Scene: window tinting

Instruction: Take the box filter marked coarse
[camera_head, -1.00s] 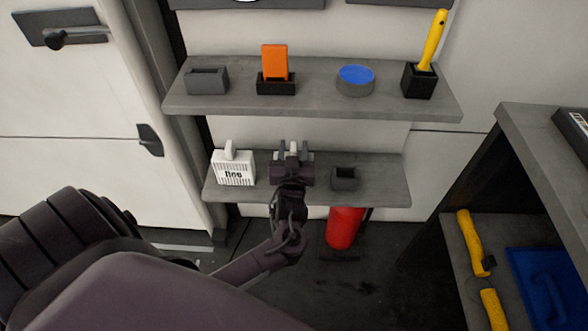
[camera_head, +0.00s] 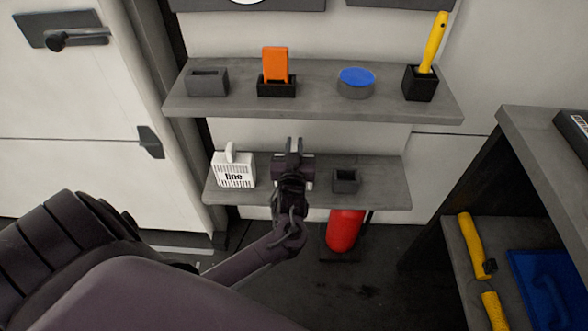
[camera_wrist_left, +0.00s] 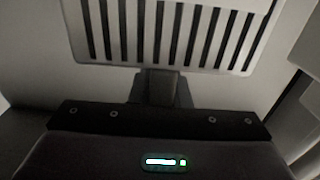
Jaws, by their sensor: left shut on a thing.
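A white slatted box filter (camera_wrist_left: 170,30) fills the top of the left wrist view. My left gripper (camera_head: 294,146) is shut on its grip, and the gripper's dark jaws also show in the wrist view (camera_wrist_left: 158,88). In the head view the gripper and wrist hide nearly all of this filter on the lower shelf, and its marking cannot be read. Another white box filter (camera_head: 233,173), marked "fine", stands upright to the left on the same shelf. My right gripper is not in view.
The lower shelf (camera_head: 385,190) also holds a dark open holder (camera_head: 345,180) close on the right. The upper shelf (camera_head: 210,105) above holds an orange item (camera_head: 276,64), a blue-topped round item (camera_head: 356,77) and a yellow-handled tool (camera_head: 432,40). A red cylinder (camera_head: 345,230) stands below.

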